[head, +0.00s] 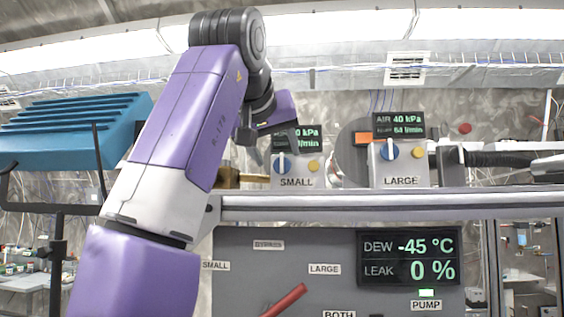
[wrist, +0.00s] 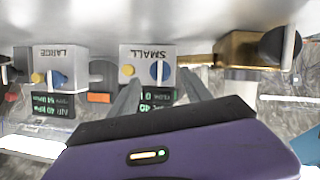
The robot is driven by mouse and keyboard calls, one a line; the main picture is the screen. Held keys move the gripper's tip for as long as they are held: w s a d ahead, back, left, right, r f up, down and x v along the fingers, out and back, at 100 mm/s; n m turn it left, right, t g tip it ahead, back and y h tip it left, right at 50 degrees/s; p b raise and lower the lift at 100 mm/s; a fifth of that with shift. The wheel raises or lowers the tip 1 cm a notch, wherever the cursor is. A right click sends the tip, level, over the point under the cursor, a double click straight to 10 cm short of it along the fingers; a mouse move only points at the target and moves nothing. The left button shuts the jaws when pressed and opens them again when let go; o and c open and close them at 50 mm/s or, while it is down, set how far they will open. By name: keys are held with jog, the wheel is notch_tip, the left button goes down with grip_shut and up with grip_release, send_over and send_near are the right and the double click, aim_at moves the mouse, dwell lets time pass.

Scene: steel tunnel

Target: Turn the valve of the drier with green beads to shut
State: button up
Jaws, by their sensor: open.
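I see no green beads in either view, so I cannot tell which drier holds them. A black round valve knob (wrist: 282,48) with an upright pale bar sits at the end of a brass fitting (wrist: 240,48) at the right of the wrist view. The brass also shows left of the SMALL box in the head view (head: 230,176). A pale cylinder (wrist: 241,88) joins the brass. My gripper (wrist: 159,77) is open and empty, its fingers in front of the SMALL box (wrist: 147,54).
The LARGE box (head: 400,170) stands right of the SMALL box, both with blue and yellow knobs. A metal rail (head: 380,204) runs in front. Below it are a panel (head: 240,295) with a red lever (head: 285,301) and a display (head: 408,258) reading DEW -45 °C, LEAK 0 %.

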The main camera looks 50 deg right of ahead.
aim_at(282, 165)
jog(key=shift+p+x, duration=0.65)
jog(key=shift+x, duration=2.05)
grip_shut()
